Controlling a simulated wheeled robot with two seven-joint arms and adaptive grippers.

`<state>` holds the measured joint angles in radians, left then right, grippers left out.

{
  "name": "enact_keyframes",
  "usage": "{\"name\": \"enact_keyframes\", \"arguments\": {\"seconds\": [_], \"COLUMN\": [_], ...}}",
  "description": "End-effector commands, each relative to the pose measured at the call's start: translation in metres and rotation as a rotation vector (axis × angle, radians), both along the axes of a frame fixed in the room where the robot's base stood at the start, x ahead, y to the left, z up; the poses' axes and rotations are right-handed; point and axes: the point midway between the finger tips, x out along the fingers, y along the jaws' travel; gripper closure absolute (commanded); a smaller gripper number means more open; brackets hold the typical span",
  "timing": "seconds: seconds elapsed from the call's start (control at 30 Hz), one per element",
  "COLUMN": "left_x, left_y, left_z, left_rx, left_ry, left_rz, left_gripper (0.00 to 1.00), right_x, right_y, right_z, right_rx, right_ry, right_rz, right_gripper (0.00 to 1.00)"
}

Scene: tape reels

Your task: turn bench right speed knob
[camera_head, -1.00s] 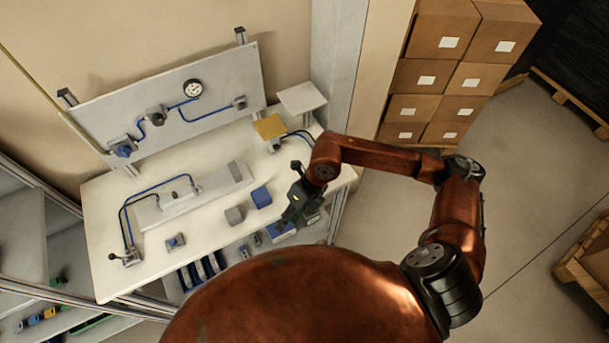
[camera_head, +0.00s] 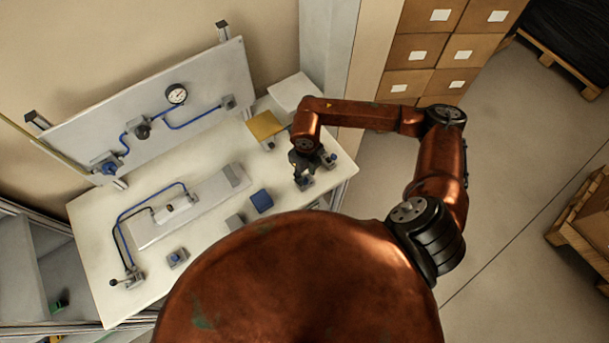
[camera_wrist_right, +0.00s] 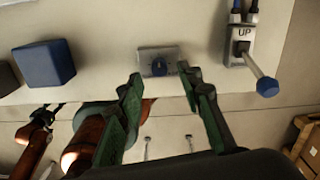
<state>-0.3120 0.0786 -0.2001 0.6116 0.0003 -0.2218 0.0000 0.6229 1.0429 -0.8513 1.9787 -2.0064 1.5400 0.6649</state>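The right speed knob is a small dark blue dial on a grey box (camera_wrist_right: 158,63) near the bench's front edge in the right wrist view. In the head view, a bluish part of it (camera_head: 305,183) shows just below my right gripper (camera_head: 303,168), which partly hides it. In the right wrist view, my right gripper (camera_wrist_right: 161,80) is open, with its two green-and-dark fingers apart and nothing between them. Its fingertips lie on either side of the knob box in the picture, at its near edge. Contact cannot be told.
A lever with a blue tip (camera_wrist_right: 267,87) and an "UP" label stands close right of the knob box. A blue block (camera_wrist_right: 44,63) lies to its left. A yellow plate (camera_head: 265,125) lies behind. Another knob box (camera_head: 177,257) sits at the bench's left front.

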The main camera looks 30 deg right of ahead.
Motion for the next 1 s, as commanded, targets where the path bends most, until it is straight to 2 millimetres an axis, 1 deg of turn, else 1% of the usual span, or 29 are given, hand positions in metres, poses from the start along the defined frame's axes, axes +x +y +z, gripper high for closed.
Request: {"name": "enact_keyframes", "arguments": {"seconds": [0.03, 0.1, 0.2, 0.4, 0.47, 0.57, 0.9, 1.0], "left_x": [-0.004, -0.005, 0.0, 0.028, 0.032, 0.032, 0.013, 0.011], "left_y": [0.0, 0.0, 0.0, -0.001, -0.001, -0.001, 0.001, 0.001], "left_z": [0.002, 0.003, 0.004, 0.007, 0.007, 0.007, 0.005, 0.005], "left_rx": [0.001, 0.001, 0.0, -0.001, -0.002, -0.002, 0.0, 0.001], "left_ry": [0.005, 0.006, 0.0, -0.035, -0.041, -0.041, -0.017, -0.014], "left_rz": [0.001, 0.001, 0.0, -0.006, -0.007, -0.007, -0.003, -0.003], "left_gripper": [0.6, 0.6, 0.6, 0.6, 0.6, 0.6, 0.6, 0.6], "right_x": [-0.001, 0.0, 0.0, 0.001, 0.001, 0.001, 0.001, 0.001], "right_y": [0.0, 0.0, 0.001, 0.001, 0.001, 0.002, 0.002, 0.002], "right_z": [-0.007, -0.016, -0.024, -0.03, -0.03, -0.029, -0.029, -0.029], "right_rx": [0.0, 0.0, 0.002, 0.0, 0.0, 0.0, 0.001, 0.001], "right_ry": [0.002, 0.002, 0.001, -0.001, -0.001, -0.001, -0.001, -0.001], "right_rz": [-0.001, 0.0, 0.002, 0.003, 0.004, 0.004, 0.005, 0.005], "right_gripper": [0.66, 0.66, 0.66, 0.66, 0.66, 0.67, 0.9, 0.97]}}
